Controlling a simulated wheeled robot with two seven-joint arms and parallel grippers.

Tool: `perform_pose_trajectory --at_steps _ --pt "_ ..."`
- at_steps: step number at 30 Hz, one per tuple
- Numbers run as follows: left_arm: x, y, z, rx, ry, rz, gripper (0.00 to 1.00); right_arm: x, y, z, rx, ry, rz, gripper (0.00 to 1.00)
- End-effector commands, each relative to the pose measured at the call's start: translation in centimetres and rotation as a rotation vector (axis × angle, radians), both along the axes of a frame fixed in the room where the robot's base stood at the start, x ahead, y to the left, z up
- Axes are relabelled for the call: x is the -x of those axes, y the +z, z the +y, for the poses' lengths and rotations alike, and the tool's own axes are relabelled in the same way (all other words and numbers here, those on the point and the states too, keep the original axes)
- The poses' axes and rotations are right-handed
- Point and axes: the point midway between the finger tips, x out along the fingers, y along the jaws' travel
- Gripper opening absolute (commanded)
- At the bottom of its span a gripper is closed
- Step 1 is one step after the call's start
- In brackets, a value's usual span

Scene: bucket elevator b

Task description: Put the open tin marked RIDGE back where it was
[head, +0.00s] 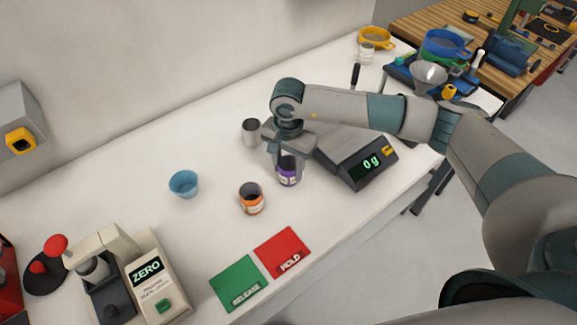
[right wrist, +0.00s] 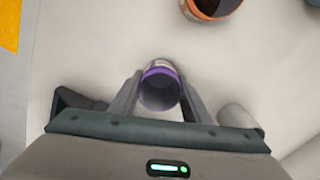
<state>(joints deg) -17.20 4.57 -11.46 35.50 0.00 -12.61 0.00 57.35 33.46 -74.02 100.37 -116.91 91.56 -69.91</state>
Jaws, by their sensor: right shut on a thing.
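A purple-banded open tin (head: 288,179) is between the fingers of my right gripper (head: 286,162), upright, at or just above the white table. In the right wrist view the fingers (right wrist: 159,92) close on both sides of this tin (right wrist: 160,70), and I look into its dark inside. An orange-banded open tin (head: 251,204) stands just left of it and nearer the front; it also shows at the top of the right wrist view (right wrist: 212,10). The writing on both tins is too small to read, so I cannot tell which says RIDGE. My left gripper is out of view.
A scale (head: 357,160) reading 0 g stands right of the held tin. A grey metal cup (head: 251,133) is behind it, and a blue cup (head: 184,185) is to the left. Green RELEASE (head: 238,284) and red HOLD (head: 282,252) pads lie in front. A ZERO device (head: 150,275) is front left.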

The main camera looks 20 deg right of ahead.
Motion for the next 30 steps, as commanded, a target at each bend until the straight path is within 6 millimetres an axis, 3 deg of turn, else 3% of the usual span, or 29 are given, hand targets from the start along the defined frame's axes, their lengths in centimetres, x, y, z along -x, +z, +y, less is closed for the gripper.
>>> perform_pose_trajectory --at_steps 1,3,19,23,30 --pt "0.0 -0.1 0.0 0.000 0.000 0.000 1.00 0.0 -0.1 0.0 0.000 0.000 0.000 0.47" --pt "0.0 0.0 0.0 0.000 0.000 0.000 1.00 0.0 0.0 0.0 0.000 0.000 0.000 0.61" --pt "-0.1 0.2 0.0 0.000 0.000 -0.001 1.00 -0.1 0.5 0.0 0.000 0.000 -0.001 0.61" --pt "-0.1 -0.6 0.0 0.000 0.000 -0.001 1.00 -0.1 2.0 0.0 -0.001 0.001 -0.004 0.61" --pt "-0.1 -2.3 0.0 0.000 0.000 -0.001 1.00 -0.1 6.2 0.0 0.000 0.002 -0.004 0.61"
